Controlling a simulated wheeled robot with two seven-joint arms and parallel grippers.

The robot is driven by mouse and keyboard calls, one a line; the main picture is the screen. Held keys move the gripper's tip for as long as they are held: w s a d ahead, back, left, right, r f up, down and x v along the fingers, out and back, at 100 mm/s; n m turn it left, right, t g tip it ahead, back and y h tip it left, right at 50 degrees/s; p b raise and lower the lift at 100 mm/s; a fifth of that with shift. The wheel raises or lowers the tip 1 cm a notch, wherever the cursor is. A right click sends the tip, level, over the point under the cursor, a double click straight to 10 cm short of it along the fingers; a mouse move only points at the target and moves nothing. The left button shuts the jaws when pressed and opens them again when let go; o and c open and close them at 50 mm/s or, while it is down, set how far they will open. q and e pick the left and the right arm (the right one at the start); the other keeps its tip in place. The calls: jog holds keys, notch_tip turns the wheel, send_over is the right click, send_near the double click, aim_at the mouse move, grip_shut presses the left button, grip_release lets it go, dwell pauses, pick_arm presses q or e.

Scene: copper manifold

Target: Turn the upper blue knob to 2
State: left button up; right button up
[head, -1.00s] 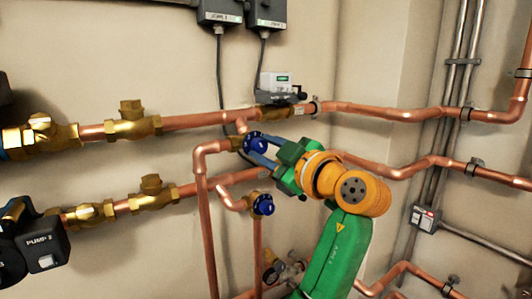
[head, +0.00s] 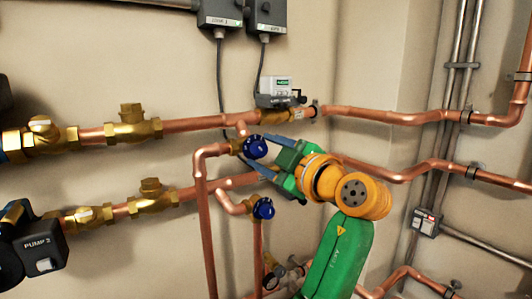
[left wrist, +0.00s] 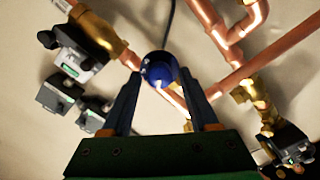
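The upper blue knob (head: 255,147) sits on a brass valve at the left end of a copper pipe; it also shows in the left wrist view (left wrist: 159,69). My left gripper (head: 262,152) is at this knob, with one finger above and one below it. In the left wrist view the fingers (left wrist: 160,77) stand apart on both sides of the knob, with small gaps visible. I cannot read the knob's scale. A lower blue knob (head: 263,209) sits below it, apart from the gripper. My right gripper is out of view.
Copper pipes with brass valves (head: 133,124) run across the wall. A grey-white device (head: 275,90) sits on the pipe above the gripper. A black pump (head: 38,247) is at the lower left. Another pipe (head: 410,172) passes behind my wrist.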

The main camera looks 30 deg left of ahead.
pick_arm(q)
jog(key=b+v, duration=0.1)
jog(key=v, duration=0.6)
dwell(0.3)
